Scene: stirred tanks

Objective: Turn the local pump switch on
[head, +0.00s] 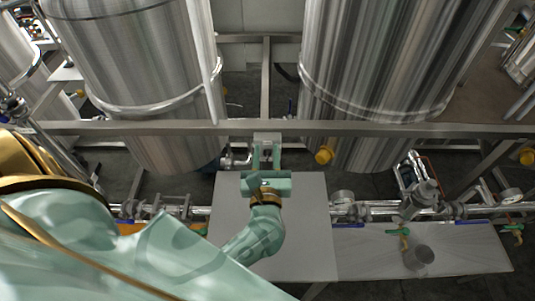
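My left arm comes in from the lower left, pale green with gold-coloured joint rings. My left gripper (267,151) points away from me, over the far edge of a grey panel. Its two fingers show side by side with a gap between them, so it looks open. A small grey box (267,137), perhaps the local pump switch, sits on the frame at the fingertips. The fingers partly cover it. I cannot tell if they touch it, and its switch position is too small to read. My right gripper is not in view.
Two large steel tanks (140,60) and (375,60) stand behind a horizontal metal rail (400,130). The grey panel (310,230) lies below my gripper.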

